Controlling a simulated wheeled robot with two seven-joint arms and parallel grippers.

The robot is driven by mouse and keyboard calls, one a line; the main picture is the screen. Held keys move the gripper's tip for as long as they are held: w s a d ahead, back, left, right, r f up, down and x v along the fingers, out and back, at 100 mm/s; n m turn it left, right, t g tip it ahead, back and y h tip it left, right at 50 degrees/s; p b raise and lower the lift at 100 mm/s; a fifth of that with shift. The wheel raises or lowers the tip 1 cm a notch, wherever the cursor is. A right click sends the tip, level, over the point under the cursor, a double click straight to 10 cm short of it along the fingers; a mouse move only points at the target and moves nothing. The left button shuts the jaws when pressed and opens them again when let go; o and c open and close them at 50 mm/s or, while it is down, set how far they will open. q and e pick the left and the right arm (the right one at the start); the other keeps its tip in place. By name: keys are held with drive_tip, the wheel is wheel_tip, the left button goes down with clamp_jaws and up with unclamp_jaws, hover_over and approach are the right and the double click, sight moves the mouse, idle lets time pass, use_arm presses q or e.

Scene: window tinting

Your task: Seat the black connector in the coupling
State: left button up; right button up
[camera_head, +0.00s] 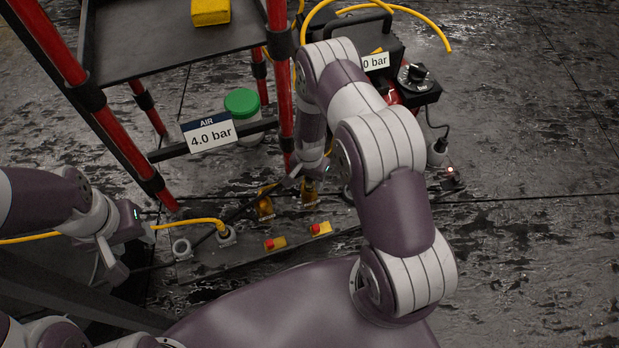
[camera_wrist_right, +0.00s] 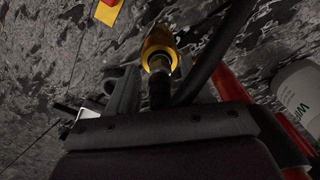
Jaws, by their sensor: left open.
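Two brass couplings stand on a dark panel on the floor in the head view, a left one (camera_head: 264,204) and a right one (camera_head: 309,192). My right gripper (camera_head: 309,172) is low over the right coupling. In the right wrist view, a brass coupling (camera_wrist_right: 159,42) with a silver collar lies in line with the black connector (camera_wrist_right: 158,92), close in front of my right gripper's palm. I cannot tell whether the connector is fully seated or whether the fingers press on it. My left gripper (camera_head: 112,262) is open and empty at the left, apart from the couplings.
Red-and-yellow buttons (camera_head: 275,243) and grey sockets (camera_head: 181,249) sit on the panel; a yellow hose (camera_head: 190,222) enters one socket. A red-framed cart (camera_head: 160,45) stands behind with a pressure sign (camera_head: 211,134) and a green-lidded tub (camera_head: 242,103). Open wet floor (camera_head: 540,240) lies right.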

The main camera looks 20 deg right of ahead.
wheel_tip(320, 180, up, 12)
drive_tip(key=p, duration=0.6)
drive_tip(key=shift+f+p, duration=0.1)
drive_tip(key=shift+p, duration=0.3)
drive_tip(key=s+a+r+n, duration=0.1)
drive_tip(key=s+r+n, duration=0.2)
drive_tip(key=r, duration=0.4)
drive_tip(key=s+r+n+t, duration=0.1)
drive_tip(key=s+r+n, duration=0.2)
drive_tip(key=s+r, duration=0.3)
drive_tip(key=s+a+r+n, duration=0.1)
drive_tip(key=s+r+n, duration=0.2)
drive_tip(key=r, duration=0.7)
drive_tip(key=shift+s+a+r+n, duration=0.15)
drive_tip(key=shift+s+a+n, duration=0.2)
drive_tip(key=shift+s, duration=0.55)
drive_tip(key=shift+r, duration=0.1)
wheel_tip(320, 180, up, 40)
drive_tip(key=p, duration=4)
drive_tip(key=shift+f, duration=0.25)
